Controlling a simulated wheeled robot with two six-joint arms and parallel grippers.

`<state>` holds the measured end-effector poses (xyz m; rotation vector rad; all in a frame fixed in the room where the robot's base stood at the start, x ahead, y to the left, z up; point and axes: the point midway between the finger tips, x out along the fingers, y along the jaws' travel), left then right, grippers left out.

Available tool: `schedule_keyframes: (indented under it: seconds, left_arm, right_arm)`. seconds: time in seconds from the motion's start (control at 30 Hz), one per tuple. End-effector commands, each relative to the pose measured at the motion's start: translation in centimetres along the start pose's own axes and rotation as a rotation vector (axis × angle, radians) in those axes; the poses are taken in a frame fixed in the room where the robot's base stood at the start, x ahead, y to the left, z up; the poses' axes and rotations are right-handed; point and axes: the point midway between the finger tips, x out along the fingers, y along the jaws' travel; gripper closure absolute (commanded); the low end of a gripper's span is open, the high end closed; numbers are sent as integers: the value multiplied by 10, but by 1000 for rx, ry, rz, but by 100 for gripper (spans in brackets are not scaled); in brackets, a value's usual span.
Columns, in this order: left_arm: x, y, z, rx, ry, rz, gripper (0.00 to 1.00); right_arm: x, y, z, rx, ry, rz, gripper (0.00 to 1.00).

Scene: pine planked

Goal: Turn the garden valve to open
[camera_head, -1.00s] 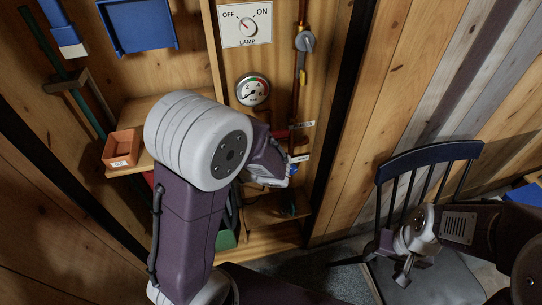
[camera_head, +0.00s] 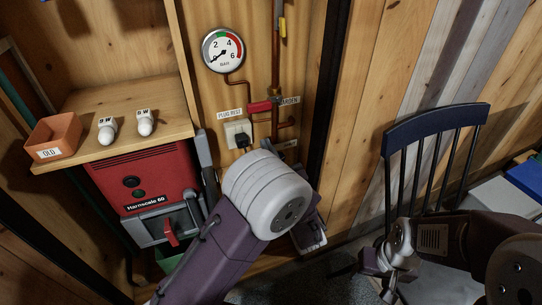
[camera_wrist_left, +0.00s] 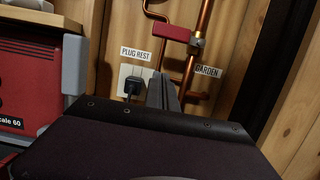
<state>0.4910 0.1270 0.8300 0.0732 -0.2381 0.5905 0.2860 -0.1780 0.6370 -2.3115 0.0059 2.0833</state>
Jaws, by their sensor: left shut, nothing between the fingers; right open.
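The garden valve's red handle (camera_head: 260,106) sits on a copper pipe on the pine wall, beside the "GARDEN" label (camera_head: 290,100). The handle points left, across the upright pipe. In the left wrist view the red handle (camera_wrist_left: 170,32) is above the fingers, with the "GARDEN" label (camera_wrist_left: 208,71) to its lower right. My left gripper (camera_wrist_left: 162,90) is shut and empty, below the handle and apart from it in the picture. My right gripper (camera_head: 383,277) is open and empty by the chair.
A pressure gauge (camera_head: 223,50) is above the valve. A socket with a black plug (camera_head: 238,135), labelled "PLUG REST", is left of it. A red machine (camera_head: 146,182) stands under a shelf (camera_head: 165,98) with two bulbs and an orange box (camera_head: 53,137). A dark chair (camera_head: 432,130) stands right.

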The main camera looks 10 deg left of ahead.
Motion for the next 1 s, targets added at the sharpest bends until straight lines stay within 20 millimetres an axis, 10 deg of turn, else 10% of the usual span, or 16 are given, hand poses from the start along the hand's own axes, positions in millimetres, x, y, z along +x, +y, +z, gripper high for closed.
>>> schedule_keyframes:
  seconds: [0.23,0.5,1.0]
  left_arm:
    - [52,1,2,-3,-2,4,100]
    - [58,0,36,-2,-1,0,100]
    - [57,-2,41,10,1,-2,100]
  right_arm:
    - [10,0,1,0,0,0,37]
    - [10,0,1,0,0,0,37]
    - [6,0,1,0,0,0,37]
